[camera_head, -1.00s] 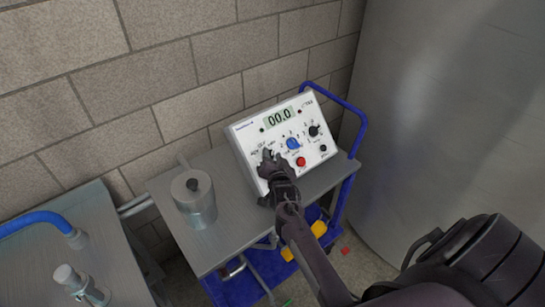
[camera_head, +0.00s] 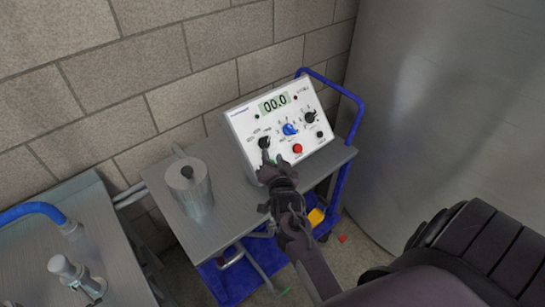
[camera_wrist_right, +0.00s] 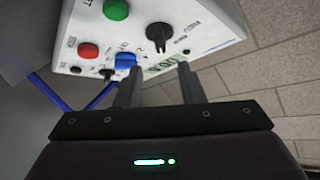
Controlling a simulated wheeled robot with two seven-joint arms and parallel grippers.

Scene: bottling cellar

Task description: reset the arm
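My right gripper (camera_head: 272,162) is in front of the lower left of a white control box (camera_head: 318,143) in the head view. In the right wrist view my right gripper (camera_wrist_right: 158,75) has its two fingers apart with nothing between them. A black knob (camera_head: 264,143) on the box is just beyond the fingertips; the same knob (camera_wrist_right: 159,37) shows free of the fingers in the wrist view. The box's display (camera_head: 274,103) reads 00.0. The box also has a blue knob (camera_head: 290,129) and a red button (camera_head: 297,149). My left gripper is not in view.
The box stands on a grey cart (camera_head: 228,218) with a blue handle (camera_head: 350,94). A metal canister (camera_head: 192,190) is on the cart's left. A metal table (camera_head: 60,240) is further left, a brick wall behind, and a large steel tank (camera_head: 440,120) to the right.

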